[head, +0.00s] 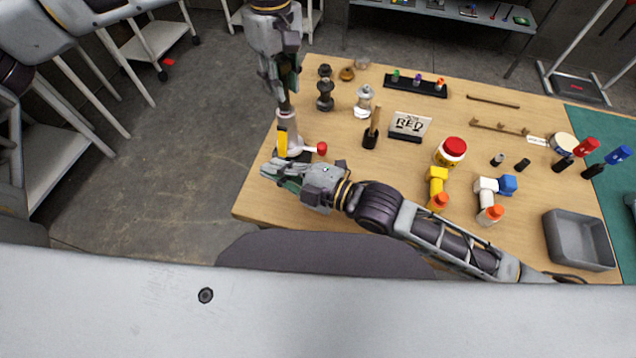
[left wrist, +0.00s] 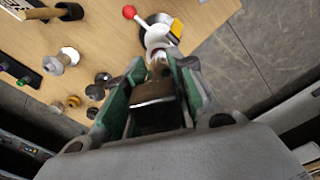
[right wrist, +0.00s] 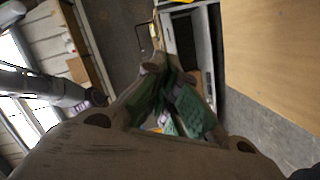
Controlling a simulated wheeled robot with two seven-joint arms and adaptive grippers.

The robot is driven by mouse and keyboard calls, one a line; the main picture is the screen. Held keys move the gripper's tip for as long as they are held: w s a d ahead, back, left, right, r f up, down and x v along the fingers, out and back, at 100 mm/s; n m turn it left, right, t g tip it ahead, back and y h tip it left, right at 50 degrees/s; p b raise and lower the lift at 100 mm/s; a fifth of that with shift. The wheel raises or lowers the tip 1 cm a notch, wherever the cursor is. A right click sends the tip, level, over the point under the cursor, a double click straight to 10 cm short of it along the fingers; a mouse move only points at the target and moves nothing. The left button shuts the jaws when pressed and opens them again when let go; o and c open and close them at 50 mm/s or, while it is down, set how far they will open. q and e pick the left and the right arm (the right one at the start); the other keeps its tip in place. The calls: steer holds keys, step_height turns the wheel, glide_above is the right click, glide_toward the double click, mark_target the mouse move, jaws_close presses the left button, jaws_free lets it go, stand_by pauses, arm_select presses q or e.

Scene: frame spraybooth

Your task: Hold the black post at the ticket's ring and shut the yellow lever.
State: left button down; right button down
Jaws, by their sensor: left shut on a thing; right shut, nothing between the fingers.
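A white fixture (head: 296,148) stands at the table's near left corner. It carries a red ball-ended handle (head: 321,148) pointing right and a yellow lever (head: 282,144) standing upright at its left. In the left wrist view the red ball (left wrist: 129,12) and yellow lever (left wrist: 176,29) show beyond my fingers. My left gripper (head: 284,104) comes down from above and is shut on the post over the fixture; the fingers hide most of the post and any ring. My right gripper (head: 268,172) is shut and empty, low in front of the fixture. A card reading RED (head: 410,123) stands behind.
A wooden stick in a black base (head: 371,132) stands right of the fixture. Several small fittings (head: 363,100) and a black rack (head: 415,85) lie behind. A yellow pipe piece (head: 437,185), a white one (head: 486,195) and a grey bin (head: 578,240) stand to the right.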

steer(key=v, duration=1)
stand_by(0.7)
steer(key=shift+s, duration=0.2)
arm_select(q)
steer(key=c, duration=1.1)
jaws_free()
steer(key=shift+r, duration=0.15)
steer(key=shift+r, duration=5.85)
arm_select(e)
steer(key=shift+f, duration=0.1)
arm_select(q)
steer(key=shift+s, duration=0.1)
